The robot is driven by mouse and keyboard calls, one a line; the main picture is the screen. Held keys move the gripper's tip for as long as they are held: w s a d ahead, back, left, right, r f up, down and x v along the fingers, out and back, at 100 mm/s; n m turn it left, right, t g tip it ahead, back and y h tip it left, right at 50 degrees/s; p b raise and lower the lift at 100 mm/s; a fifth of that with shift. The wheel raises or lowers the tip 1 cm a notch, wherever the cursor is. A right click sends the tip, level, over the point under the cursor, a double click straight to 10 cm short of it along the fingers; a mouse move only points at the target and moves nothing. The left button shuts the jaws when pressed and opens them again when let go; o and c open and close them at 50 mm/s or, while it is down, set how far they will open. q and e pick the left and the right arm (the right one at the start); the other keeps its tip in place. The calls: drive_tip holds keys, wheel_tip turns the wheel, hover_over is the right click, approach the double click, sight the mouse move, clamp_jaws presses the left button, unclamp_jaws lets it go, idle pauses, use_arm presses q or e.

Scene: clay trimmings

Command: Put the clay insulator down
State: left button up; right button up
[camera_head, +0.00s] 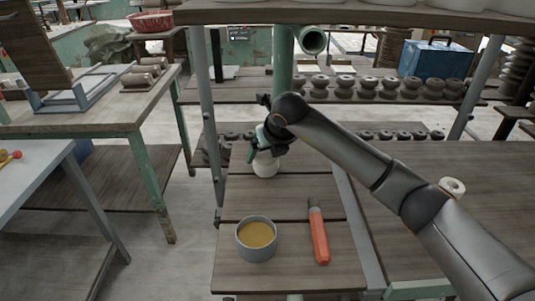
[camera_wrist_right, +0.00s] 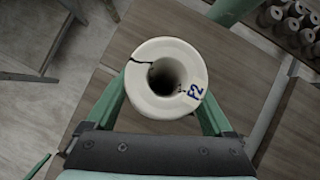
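A whitish clay insulator (camera_wrist_right: 140,92) with a dark centre hole, a crack at the upper left of its rim and a blue mark is between the green fingers of my right gripper (camera_wrist_right: 160,108) in the wrist view. The fingers reach under its wide rim on both sides and appear shut on it. In the head view my right gripper (camera_head: 265,148) is over the far part of the narrow slatted wooden table (camera_head: 237,201), with the insulator (camera_head: 265,167) below it. I cannot tell whether its base touches the boards. My left gripper is out of view.
A grey tin of yellowish liquid (camera_head: 257,236) and an orange-handled tool (camera_head: 318,236) are nearer on the slatted table. A pale ring-shaped piece (camera_head: 453,187) is on the right table beside my arm. Shelves with dark insulators (camera_head: 368,87) stand behind, and an overhead shelf (camera_head: 350,14) spans above.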

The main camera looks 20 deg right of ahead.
drive_tip(key=shift+o, duration=1)
drive_tip(key=v, duration=1.2)
